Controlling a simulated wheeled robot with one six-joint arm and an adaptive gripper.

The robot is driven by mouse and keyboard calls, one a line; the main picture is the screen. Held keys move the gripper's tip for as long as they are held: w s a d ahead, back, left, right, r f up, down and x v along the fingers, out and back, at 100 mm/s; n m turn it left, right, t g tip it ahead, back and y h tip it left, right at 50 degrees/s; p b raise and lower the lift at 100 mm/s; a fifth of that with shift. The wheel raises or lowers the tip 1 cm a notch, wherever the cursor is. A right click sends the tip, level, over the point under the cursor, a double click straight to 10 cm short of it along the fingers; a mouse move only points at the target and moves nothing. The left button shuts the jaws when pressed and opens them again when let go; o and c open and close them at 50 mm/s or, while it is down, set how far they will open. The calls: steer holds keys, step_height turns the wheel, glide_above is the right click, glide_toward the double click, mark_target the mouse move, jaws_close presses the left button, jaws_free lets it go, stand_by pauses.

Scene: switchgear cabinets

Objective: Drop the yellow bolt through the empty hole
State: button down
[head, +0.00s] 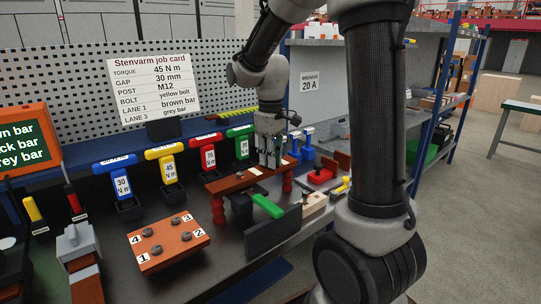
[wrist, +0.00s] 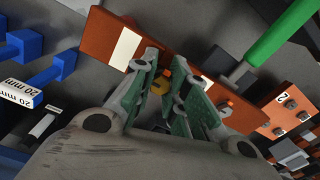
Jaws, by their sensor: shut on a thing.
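My gripper (head: 268,158) is over the far right part of the brown bar (head: 228,184), which lies across red posts. The head view does not show the bolt.
An orange block (head: 168,242) with several numbered bolts sits in front. A green-handled tool (head: 267,206) and a dark upright plate (head: 272,235) stand close to the bar. Coloured T-handled tools (head: 165,153) line the back. A job card (head: 152,88) stands behind them.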

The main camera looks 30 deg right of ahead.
steer(key=c, duration=1.3)
jaws_free()
steer(key=shift+f, duration=0.1)
steer(key=shift+c, duration=0.2)
step_height(320, 180, up, 12)
steer(key=shift+w, duration=0.1)
steer(key=s+f+m+t, duration=0.1)
steer(key=s+m+t, duration=0.1)
steer(key=s, duration=0.8)
steer(key=s+d+f+m+t, duration=0.1)
steer(key=s+f+m+t, duration=0.1)
steer(key=s, duration=0.8)
steer(key=shift+s+d+f+m, duration=0.2)
steer(key=shift+s+f+m, duration=0.15)
steer(key=shift+m, duration=0.25)
